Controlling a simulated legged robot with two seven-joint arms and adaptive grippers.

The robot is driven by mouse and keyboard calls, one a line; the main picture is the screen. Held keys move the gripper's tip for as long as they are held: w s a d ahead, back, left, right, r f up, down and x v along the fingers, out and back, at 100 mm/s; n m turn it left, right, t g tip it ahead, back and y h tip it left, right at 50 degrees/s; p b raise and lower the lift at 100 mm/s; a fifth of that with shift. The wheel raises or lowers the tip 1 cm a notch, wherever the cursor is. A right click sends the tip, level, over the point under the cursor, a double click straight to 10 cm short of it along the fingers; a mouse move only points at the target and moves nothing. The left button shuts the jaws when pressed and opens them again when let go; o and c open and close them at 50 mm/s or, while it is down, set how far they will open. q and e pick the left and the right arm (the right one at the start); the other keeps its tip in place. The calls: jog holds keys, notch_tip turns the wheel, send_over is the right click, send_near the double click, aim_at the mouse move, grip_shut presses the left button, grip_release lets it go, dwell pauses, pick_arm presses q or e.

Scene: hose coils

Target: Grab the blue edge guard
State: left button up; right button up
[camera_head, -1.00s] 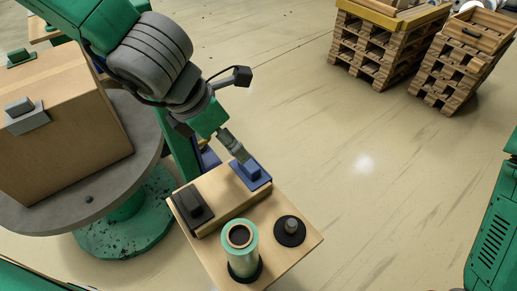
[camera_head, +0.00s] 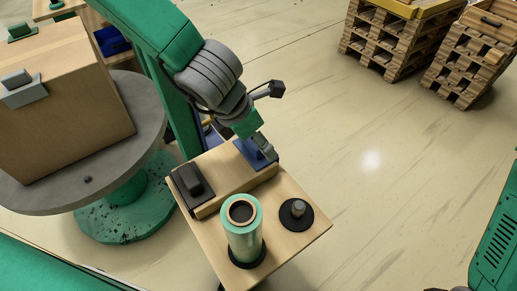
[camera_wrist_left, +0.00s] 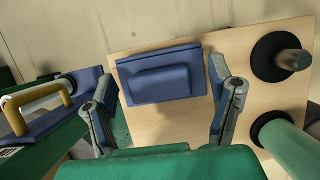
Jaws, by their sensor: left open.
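The blue edge guard (camera_head: 246,156) lies at the back of the small wooden table (camera_head: 307,238), at the far end of a raised wooden strip. My left gripper (camera_head: 263,148) is over it and hides part of it. In the left wrist view, the blue edge guard (camera_wrist_left: 160,83) with its raised block lies between the two spread fingers of my left gripper (camera_wrist_left: 162,76). The fingers stand apart on either side of it, and whether either touches it cannot be told. My right gripper is not in view.
On the same table are a black edge guard (camera_head: 191,184), a pale green roll (camera_head: 243,230) and a black disc with a peg (camera_head: 296,214). A cardboard box (camera_head: 70,105) stands on a grey round turntable (camera_head: 60,194) at left. Wooden pallets (camera_head: 385,45) stand at back right.

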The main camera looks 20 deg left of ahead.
pick_arm(q)
jog(key=shift+w+f, duration=0.2)
jog(key=shift+f, duration=0.3)
jog(key=shift+a, duration=0.15)
jog(key=shift+s+r, duration=0.1)
jog(key=c, duration=1.3)
jog(key=shift+r, duration=0.1)
